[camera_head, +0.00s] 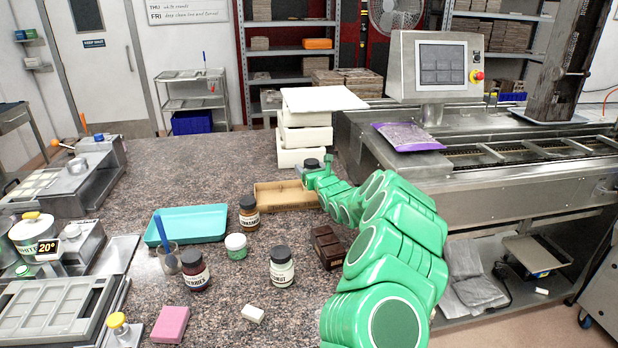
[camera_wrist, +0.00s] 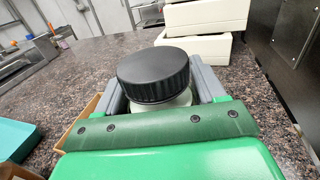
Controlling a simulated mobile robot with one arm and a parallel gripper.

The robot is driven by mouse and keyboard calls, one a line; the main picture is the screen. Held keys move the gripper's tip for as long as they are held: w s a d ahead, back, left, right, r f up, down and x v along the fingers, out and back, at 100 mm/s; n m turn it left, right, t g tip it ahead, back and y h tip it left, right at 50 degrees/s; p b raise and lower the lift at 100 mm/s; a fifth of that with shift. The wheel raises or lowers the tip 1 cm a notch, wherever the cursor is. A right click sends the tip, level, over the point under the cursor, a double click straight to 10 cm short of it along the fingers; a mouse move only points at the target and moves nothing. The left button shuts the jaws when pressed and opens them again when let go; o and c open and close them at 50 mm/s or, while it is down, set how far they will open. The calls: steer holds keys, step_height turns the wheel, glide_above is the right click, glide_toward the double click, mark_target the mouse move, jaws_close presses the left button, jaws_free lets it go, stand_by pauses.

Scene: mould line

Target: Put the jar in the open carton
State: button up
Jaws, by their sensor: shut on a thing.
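My gripper (camera_head: 312,172) is shut on a jar with a black lid (camera_wrist: 153,72). Its lid also shows in the head view (camera_head: 311,163), and most of its body is hidden by my gripper. In the wrist view a carton edge (camera_wrist: 80,128) shows at the left of my gripper. I cannot tell whether the jar touches the carton floor.
A teal tray (camera_head: 187,226) lies left. A chocolate mould block (camera_head: 328,246) is near my arm. White boxes (camera_head: 305,137) are stacked behind.

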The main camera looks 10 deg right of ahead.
steer(key=shift+w+f, duration=0.2)
steer(key=shift+f, duration=1.5)
steer(key=shift+f, duration=0.1)
steer(key=o, duration=1.2)
steer(key=shift+o, duration=0.2)
